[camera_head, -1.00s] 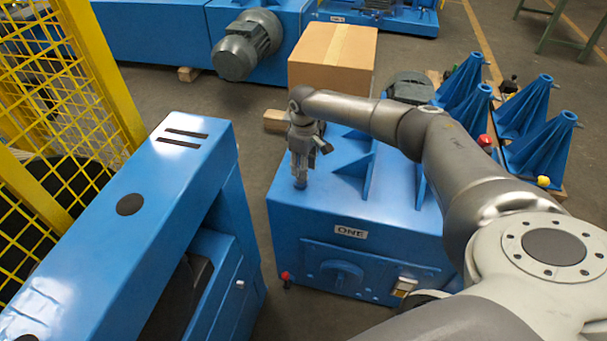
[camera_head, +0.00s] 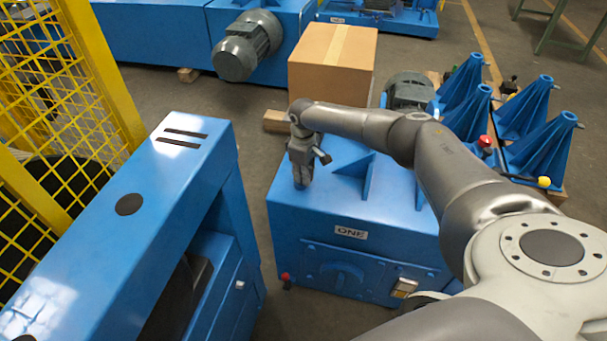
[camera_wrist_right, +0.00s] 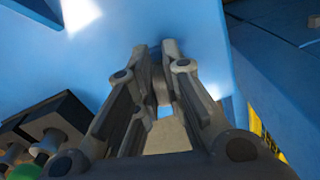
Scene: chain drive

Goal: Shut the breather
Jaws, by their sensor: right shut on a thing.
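My right gripper (camera_head: 302,182) points down onto the top of the blue gearbox housing labelled ONE (camera_head: 310,226), near its front left corner. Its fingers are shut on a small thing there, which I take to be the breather. The fingers hide nearly all of it in the head view. In the right wrist view the two fingers (camera_wrist_right: 158,60) come close together against the blue surface, and the thing between them cannot be made out clearly. Whether the breather is open or closed cannot be told. My left gripper is not in view.
A blue guard housing (camera_head: 165,185) stands to the left, with a yellow mesh fence (camera_head: 70,80) beyond it. A cardboard box (camera_head: 325,65) and a grey motor (camera_head: 410,90) are behind the gearbox. Blue stands (camera_head: 540,140) are at the right. A floor gap separates both housings.

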